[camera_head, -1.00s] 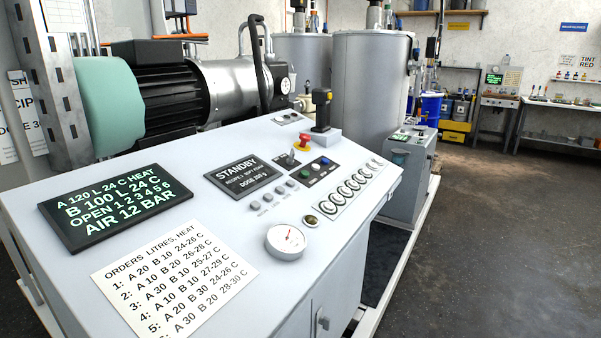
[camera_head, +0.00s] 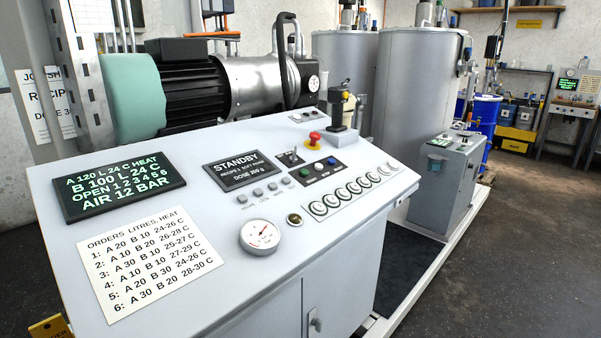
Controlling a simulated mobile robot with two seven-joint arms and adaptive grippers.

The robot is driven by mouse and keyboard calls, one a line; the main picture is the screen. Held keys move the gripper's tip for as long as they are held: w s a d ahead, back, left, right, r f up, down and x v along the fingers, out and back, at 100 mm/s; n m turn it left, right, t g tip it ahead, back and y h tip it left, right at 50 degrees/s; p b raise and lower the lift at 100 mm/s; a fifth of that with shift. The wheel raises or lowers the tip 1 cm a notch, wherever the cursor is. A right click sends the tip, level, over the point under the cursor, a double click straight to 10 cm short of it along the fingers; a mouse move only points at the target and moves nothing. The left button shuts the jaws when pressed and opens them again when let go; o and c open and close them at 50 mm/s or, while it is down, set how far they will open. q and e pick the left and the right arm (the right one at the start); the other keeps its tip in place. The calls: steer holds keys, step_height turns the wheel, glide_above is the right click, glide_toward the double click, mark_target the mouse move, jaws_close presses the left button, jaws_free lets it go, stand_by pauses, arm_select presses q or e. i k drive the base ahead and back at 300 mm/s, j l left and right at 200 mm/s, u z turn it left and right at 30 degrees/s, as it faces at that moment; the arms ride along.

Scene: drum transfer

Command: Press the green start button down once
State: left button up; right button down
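The green start button (camera_head: 304,172) is small and sits at the left end of a short black strip on the sloped grey control console (camera_head: 215,275). A white button (camera_head: 318,166) and a blue button (camera_head: 331,161) are beside it on the same strip. A red mushroom knob (camera_head: 314,138) stands just above the strip. The display (camera_head: 240,170) to the left reads STANDBY. Neither of my grippers shows in the head view.
A green-text screen (camera_head: 118,185) and an orders sheet (camera_head: 150,262) are at left. Open floor (camera_head: 500,260) lies at right.

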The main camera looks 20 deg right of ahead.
mark_target(303, 172)
steer(key=k+l+u, duration=0.2)
steer(key=l, duration=0.15)
steer(key=k+l+u, duration=0.1)
steer(key=l+u, duration=0.15)
steer(key=k+l+u, duration=0.2)
steer(key=l, duration=0.25)
